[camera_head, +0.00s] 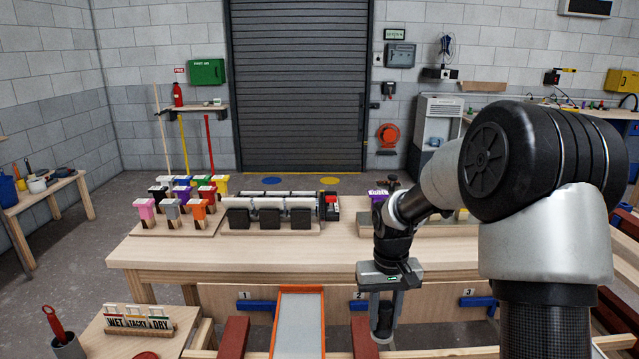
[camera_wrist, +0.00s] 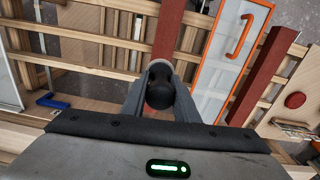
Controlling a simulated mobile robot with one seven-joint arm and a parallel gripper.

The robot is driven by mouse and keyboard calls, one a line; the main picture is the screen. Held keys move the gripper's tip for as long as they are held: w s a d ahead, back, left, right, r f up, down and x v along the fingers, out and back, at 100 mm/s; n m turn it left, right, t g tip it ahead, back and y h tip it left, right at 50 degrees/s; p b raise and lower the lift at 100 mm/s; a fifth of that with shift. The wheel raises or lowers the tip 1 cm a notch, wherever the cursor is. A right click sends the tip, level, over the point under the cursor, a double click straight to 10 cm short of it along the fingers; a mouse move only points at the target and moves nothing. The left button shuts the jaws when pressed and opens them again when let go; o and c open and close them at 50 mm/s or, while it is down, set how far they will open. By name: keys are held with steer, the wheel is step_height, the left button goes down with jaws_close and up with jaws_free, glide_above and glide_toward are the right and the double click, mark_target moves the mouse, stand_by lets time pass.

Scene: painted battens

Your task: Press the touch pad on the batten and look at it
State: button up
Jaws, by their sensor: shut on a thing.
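My gripper (camera_head: 384,330) hangs in front of the bench, low over the painted battens. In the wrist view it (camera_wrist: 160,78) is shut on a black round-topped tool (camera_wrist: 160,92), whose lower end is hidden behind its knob. A dark red batten (camera_wrist: 171,32) runs away directly beyond the tool; in the head view this batten (camera_head: 363,336) is just left of my gripper. I cannot tell whether the tool touches it. A second red batten (camera_wrist: 265,72) lies to the right in the wrist view and to the left in the head view (camera_head: 235,338).
An orange-framed tray (camera_head: 274,320) lies between the two battens. A WET, TACKY, DRY stand (camera_head: 140,324) is at the lower left. The bench (camera_head: 150,250) behind holds coloured-handled tools (camera_head: 172,208) and a rack of black blocks (camera_head: 270,215). Numbered blue bars line its front.

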steer(key=s+r+p, duration=0.6)
steer(key=r+p, duration=0.3)
steer(key=p, duration=0.3)
steer(key=shift+s+a+r+m, duration=0.25)
steer(key=shift+s+r+m, duration=0.05)
steer(key=shift+s+r, duration=0.1)
steer(key=s+a+r+n+t+h, duration=0.1)
steer(key=s+r+n+t, duration=0.2)
steer(key=r+n, duration=0.8)
steer(key=s+a+r+n+t+h+p, duration=0.1)
steer(key=s+r+n+t, duration=0.3)
steer(key=r, duration=1.7)
steer(key=s+a+r+n+t+h, duration=0.2)
steer(key=r+n+t, duration=0.8)
steer(key=r+n, duration=0.6)
steer(key=s+a+n, duration=0.1)
steer(key=s+n, duration=0.1)
steer(key=n, duration=0.2)
steer(key=shift+a+r+p, duration=0.2)
steer(key=shift+r+p, duration=0.05)
steer(key=shift+p, duration=0.1)
